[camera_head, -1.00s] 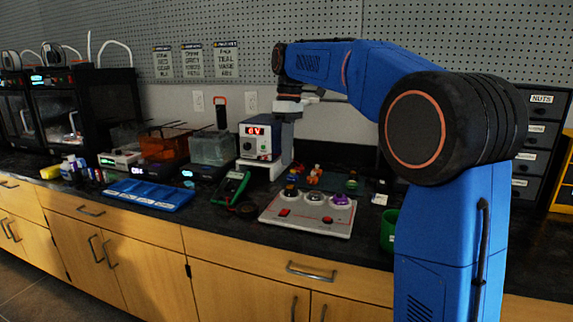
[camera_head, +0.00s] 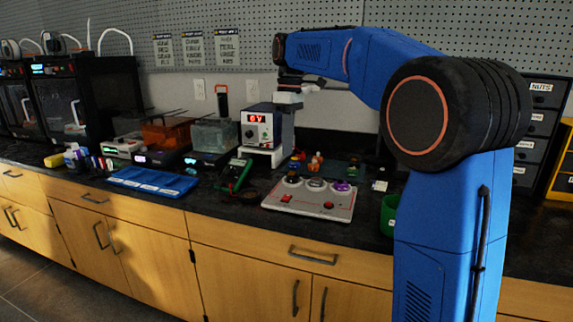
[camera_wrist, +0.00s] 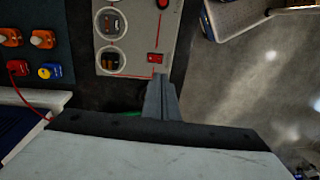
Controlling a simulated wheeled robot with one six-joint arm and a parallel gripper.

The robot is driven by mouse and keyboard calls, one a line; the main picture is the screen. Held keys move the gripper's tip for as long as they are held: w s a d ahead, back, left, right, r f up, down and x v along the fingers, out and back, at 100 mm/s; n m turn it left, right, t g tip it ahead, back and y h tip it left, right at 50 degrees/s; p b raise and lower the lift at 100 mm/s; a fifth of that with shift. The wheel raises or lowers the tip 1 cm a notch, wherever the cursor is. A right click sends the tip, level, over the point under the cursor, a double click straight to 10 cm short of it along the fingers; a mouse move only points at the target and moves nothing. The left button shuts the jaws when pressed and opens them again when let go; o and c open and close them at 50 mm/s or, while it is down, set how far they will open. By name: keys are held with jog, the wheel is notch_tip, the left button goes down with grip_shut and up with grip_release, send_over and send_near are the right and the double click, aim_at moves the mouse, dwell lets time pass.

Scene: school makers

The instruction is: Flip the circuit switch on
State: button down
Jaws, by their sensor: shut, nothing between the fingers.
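The circuit board (camera_head: 309,207) is a pale grey panel lying flat on the dark bench, with round modules along its back and red parts on its front. In the wrist view the board (camera_wrist: 135,40) shows at the top. It has a red rocker switch (camera_wrist: 155,57) near its lower right corner and another red part (camera_wrist: 162,3) at the top edge. I cannot tell the switch's position. My gripper (camera_wrist: 160,80) is shut and empty. Its fingertips appear just below the red switch in the picture; I cannot tell whether they touch.
A power supply (camera_head: 257,130) with a red display stands behind the board. A green multimeter (camera_head: 236,174) and a blue tray (camera_head: 155,182) lie to the left. A green cup (camera_head: 389,214) stands to the right. Coloured connectors (camera_wrist: 42,39) sit left of the board in the wrist view.

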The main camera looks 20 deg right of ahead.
aim_at(287, 197)
jog(key=f, duration=0.4)
jog(key=s+f, duration=0.1)
jog(key=f, duration=0.3)
jog(key=a+f, duration=0.1)
jog(key=f, duration=0.4)
jog(key=shift+s, duration=0.15)
jog(key=shift+s+f, duration=0.1)
jog(key=shift+f, duration=0.15)
jog(key=shift+w+d+r, duration=0.15)
jog(key=shift+w+d, duration=0.3)
jog(key=shift+w, duration=0.2)
